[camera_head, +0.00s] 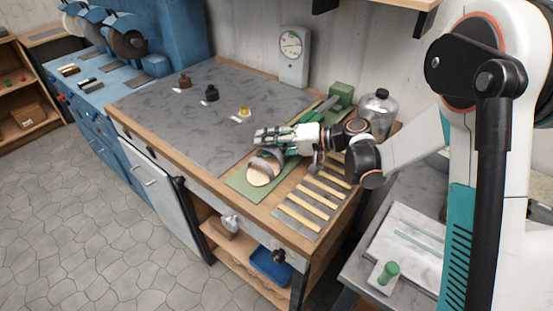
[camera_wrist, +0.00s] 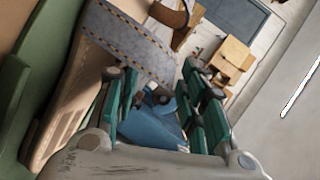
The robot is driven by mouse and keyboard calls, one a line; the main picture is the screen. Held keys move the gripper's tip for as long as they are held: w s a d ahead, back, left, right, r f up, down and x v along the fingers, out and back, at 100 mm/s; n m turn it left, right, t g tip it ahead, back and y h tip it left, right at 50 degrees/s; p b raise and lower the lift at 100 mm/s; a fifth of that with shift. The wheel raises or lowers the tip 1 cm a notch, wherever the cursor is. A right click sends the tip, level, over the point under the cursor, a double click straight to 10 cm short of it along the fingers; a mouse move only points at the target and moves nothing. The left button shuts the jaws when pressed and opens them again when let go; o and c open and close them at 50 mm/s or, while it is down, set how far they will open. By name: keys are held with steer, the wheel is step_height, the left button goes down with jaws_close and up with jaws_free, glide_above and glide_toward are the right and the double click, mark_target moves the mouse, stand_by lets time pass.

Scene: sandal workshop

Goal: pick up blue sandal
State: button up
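A sandal (camera_head: 262,169) with a tan sole and a grey-blue strap lies on a green mat (camera_head: 240,185) on the workbench. In the wrist view the sandal (camera_wrist: 78,100) is large on the left, its strap edged with orange stitching. My gripper (camera_head: 262,137) is just behind the sandal in the head view, pointing left. In the wrist view my gripper (camera_wrist: 160,82) has its teal fingers apart, beside the strap, with no sandal part clearly between them. A blue shape (camera_wrist: 150,128) shows beyond the fingers; I cannot tell what it is.
Wooden strips (camera_head: 310,205) lie right of the mat. A glass jar (camera_head: 378,108) and a dial gauge (camera_head: 293,50) stand behind. A blue bin (camera_head: 270,266) is on the lower shelf.

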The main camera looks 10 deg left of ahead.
jaws_close()
steer(key=shift+r, duration=0.15)
step_height(320, 180, up, 20)
steer(key=p, duration=0.7)
stand_by(0.3)
